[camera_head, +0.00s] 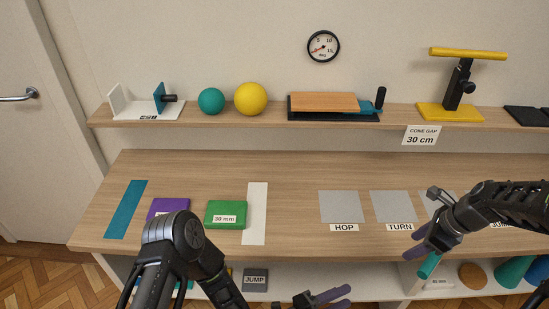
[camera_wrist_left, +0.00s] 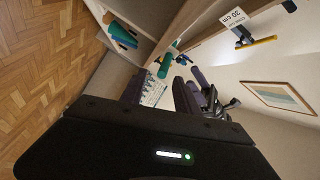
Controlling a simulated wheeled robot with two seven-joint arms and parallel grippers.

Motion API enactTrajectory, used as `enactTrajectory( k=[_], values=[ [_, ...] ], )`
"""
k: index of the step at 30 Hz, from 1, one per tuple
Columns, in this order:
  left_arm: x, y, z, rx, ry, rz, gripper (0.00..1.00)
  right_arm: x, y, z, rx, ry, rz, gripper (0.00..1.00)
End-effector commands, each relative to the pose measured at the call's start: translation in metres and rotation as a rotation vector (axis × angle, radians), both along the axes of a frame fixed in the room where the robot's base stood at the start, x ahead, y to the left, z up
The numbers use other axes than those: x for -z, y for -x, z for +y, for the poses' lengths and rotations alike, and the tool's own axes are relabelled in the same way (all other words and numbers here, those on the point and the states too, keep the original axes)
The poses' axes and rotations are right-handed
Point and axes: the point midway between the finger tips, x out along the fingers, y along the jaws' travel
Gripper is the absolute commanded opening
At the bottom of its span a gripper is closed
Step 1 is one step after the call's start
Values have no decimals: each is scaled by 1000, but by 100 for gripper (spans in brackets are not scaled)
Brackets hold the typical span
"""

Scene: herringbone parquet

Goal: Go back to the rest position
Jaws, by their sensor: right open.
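My left gripper (camera_head: 325,298) is low in the head view, in front of the lower shelf, with its purple fingers partly cut off by the bottom edge. In the left wrist view its two purple fingers (camera_wrist_left: 163,93) stand apart, with no object clearly held between them. My right gripper (camera_head: 424,250) is open at the front edge of the worktop, at the right. A teal piece (camera_head: 429,266) shows just below its fingers; I cannot tell whether it touches them.
The worktop (camera_head: 290,190) bears a teal strip (camera_head: 125,208), a purple block (camera_head: 165,207), a green block (camera_head: 226,214), a white strip (camera_head: 255,213) and grey pads (camera_head: 341,205). The upper shelf (camera_head: 240,117) holds balls and devices. Cones (camera_head: 513,270) stand on the lower shelf.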

Motion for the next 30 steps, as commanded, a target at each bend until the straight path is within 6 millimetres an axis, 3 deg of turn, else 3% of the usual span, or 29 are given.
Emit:
enactTrajectory(
  k=[8, 14, 17, 21, 25, 30],
  values=[
    [34, -16, 39, -139, -57, 393, 38, 65, 9, 51, -328, 81, -30, 52],
    [71, -14, 96, -385, -67, 878, 38, 133, 39, 115, -739, 151, -89, 52],
    [91, 3, 142, -622, -28, 1241, 38, 174, 74, 164, -1057, 182, -153, 52],
    [106, 52, 205, -1044, 116, 1746, 38, 213, 136, 232, -1513, 207, -295, 52],
    [104, 94, 235, -1357, 261, 2039, 38, 226, 179, 271, -1789, 218, -420, 52],
    [101, 118, 247, -1533, 353, 2177, 38, 228, 200, 288, -1925, 229, -496, 52]
  ],
)
